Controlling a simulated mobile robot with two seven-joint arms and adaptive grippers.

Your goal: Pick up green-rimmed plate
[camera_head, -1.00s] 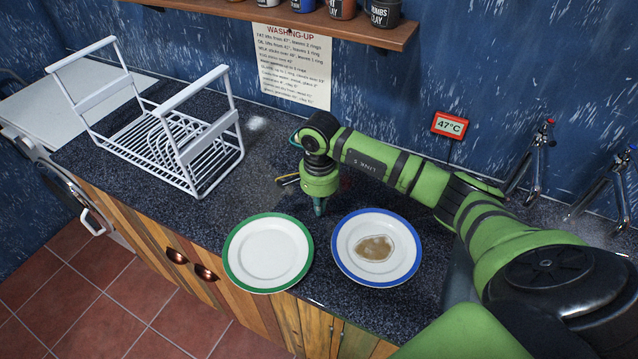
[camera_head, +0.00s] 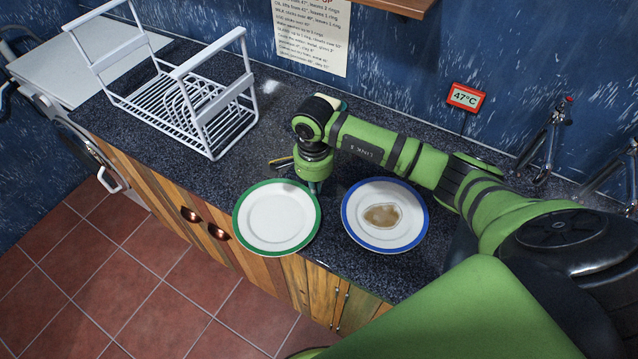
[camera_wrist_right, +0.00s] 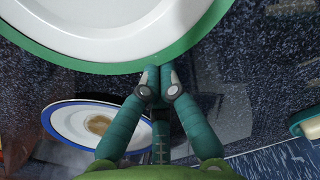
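The green-rimmed plate (camera_head: 277,218) is white and empty, and lies near the counter's front edge. It fills the top of the right wrist view (camera_wrist_right: 110,30). My right gripper (camera_head: 316,187) is at the plate's upper right rim. In the right wrist view its dark green fingers (camera_wrist_right: 158,82) come together at the rim edge and look shut on it; the contact is partly hidden by the fingertips. I see no clear gap under the plate. My left gripper is not in view.
A blue-rimmed plate (camera_head: 384,238) with a brown stain lies close to the right. A white dish rack (camera_head: 190,105) stands at the back left. Taps (camera_head: 548,140) are at the far right. Dark counter (camera_head: 225,170) is free between rack and plates.

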